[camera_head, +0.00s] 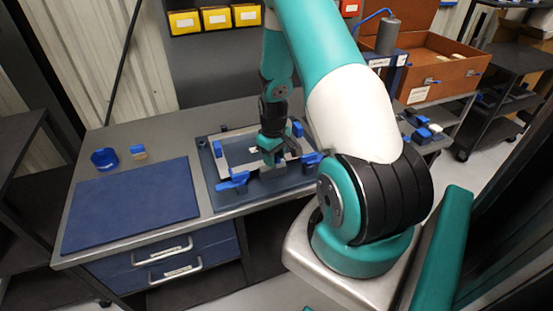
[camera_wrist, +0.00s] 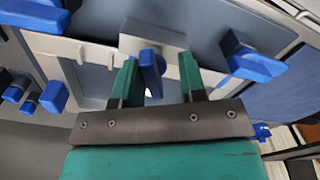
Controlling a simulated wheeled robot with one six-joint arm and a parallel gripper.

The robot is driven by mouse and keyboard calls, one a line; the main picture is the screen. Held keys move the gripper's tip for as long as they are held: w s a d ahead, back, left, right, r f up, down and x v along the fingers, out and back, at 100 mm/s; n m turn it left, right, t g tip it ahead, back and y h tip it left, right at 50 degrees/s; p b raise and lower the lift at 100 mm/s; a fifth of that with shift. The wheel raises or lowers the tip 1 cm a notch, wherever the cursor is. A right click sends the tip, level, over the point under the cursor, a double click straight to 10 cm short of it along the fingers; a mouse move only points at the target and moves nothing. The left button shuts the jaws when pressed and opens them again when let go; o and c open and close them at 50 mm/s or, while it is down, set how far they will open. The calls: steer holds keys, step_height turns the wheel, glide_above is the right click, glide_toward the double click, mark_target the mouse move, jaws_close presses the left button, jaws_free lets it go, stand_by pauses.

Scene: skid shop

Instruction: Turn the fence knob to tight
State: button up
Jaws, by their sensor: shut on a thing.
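The fence knob is a blue, upright bar-like grip (camera_wrist: 151,72) on a light grey block (camera_wrist: 150,38) in the wrist view. My gripper (camera_wrist: 158,82) has its green fingers on either side of the knob and is shut on it. In the head view my gripper (camera_head: 271,157) points down over the dark fixture plate (camera_head: 228,201) and hides most of the knob. Which way the knob is set, tight or loose, I cannot read.
Blue-handled clamps (camera_head: 232,180) stand around a light grey frame on the plate, close to my gripper; one shows at right in the wrist view (camera_wrist: 255,66). A blue mat (camera_head: 130,205), a blue cup (camera_head: 104,158) and a small block (camera_head: 138,152) lie left. Yellow bins (camera_head: 184,22) hang behind.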

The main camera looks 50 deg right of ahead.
steer(key=shift+s+a+f+m, duration=0.2)
steer(key=shift+a+m, duration=0.2)
steer(key=shift+m, duration=0.2)
steer(key=m, duration=0.3)
steer(key=shift+w+a+r, duration=0.1)
steer(key=shift+w+a, duration=0.1)
steer(key=shift+w, duration=0.05)
steer(key=shift+m, duration=0.5)
steer(key=shift+c, duration=0.2)
steer(key=shift+w+a+m, duration=0.1)
steer(key=shift+m, duration=0.2)
steer(key=shift+c, duration=0.8)
steer(key=shift+d+r+n, duration=0.1)
steer(key=shift+d+n, duration=0.1)
steer(key=shift+n, duration=0.2)
steer(key=shift+c, duration=0.4)
